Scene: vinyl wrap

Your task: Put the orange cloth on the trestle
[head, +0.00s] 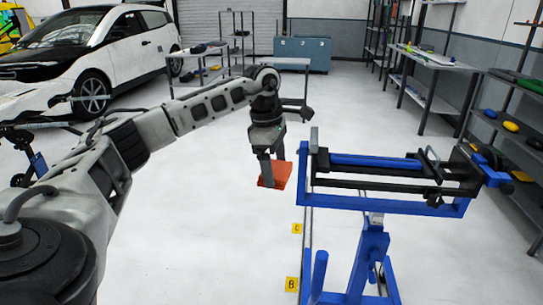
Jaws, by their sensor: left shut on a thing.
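The orange cloth (281,175) shows as a small flat orange piece at my left gripper's fingers, to the left of the blue stand. My left gripper (265,184) points down and is shut on the cloth; the fingers hide part of it. The trestle appears to be the blue stand (372,243) with a blue and black frame on top, at the right of centre. The cloth is beside the left end of its frame, and a small gap shows between them. My right gripper is not in view.
A white car (110,50) stands at the back left. A grey table (215,70) and a blue chest (302,54) are at the back. Shelves with yellow and blue items (510,127) line the right side. Yellow markers (291,284) lie on the white floor, which is otherwise open at front left.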

